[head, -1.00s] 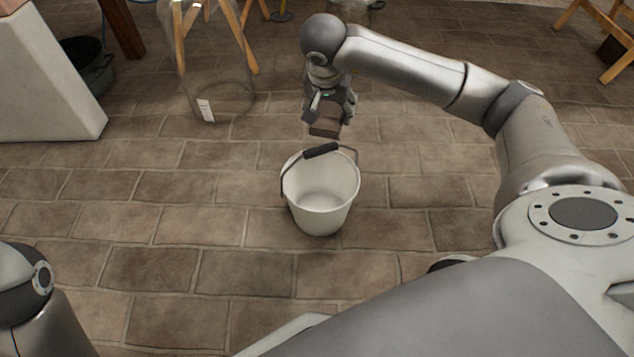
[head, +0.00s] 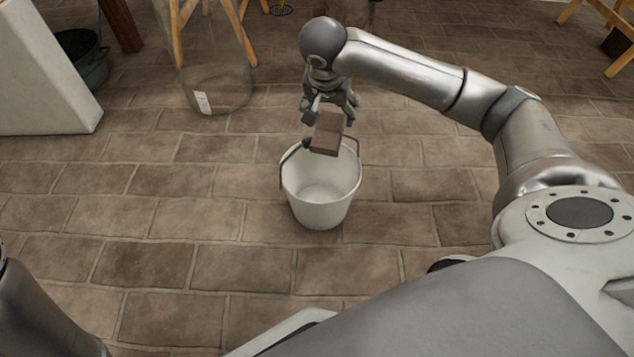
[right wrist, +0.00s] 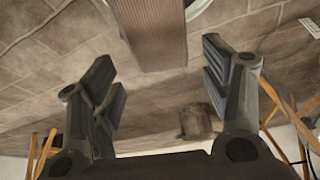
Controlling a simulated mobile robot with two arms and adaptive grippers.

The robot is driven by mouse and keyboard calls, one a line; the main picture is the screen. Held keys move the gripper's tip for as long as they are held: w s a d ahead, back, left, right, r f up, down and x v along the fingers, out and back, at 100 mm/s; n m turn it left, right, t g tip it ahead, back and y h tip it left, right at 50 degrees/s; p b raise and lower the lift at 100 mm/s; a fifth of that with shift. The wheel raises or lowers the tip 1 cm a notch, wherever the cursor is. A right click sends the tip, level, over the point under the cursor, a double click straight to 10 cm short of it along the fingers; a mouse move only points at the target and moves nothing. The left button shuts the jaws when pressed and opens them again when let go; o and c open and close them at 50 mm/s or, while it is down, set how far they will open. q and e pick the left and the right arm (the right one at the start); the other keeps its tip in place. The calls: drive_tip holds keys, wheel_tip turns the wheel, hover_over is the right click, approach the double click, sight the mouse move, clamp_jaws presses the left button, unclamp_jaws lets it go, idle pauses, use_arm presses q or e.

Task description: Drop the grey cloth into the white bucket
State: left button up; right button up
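The white bucket (head: 322,210) stands upright on the floor, and a bit of its pale rim shows at the top of the right wrist view (right wrist: 199,9). The cloth (head: 327,134) looks like a brownish, ribbed block. It is over the back of the bucket's mouth, just below my right gripper (head: 331,112), and hides part of the bucket's handle. In the right wrist view my right gripper (right wrist: 160,75) is open, with the cloth (right wrist: 150,30) past its fingertips and gaps on both sides. My left gripper is out of view.
A clear glass vessel (head: 215,80) stands behind and left of the bucket, near wooden legs. A white block (head: 45,75) and a dark pot (head: 85,62) are at the far left. The tiled floor around the bucket is clear.

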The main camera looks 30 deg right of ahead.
drive_tip(key=shift+o, duration=0.8)
drive_tip(key=shift+a+r, duration=0.15)
drive_tip(key=shift+r, duration=0.15)
drive_tip(key=v, duration=1.1)
drive_tip(key=shift+r, duration=0.2)
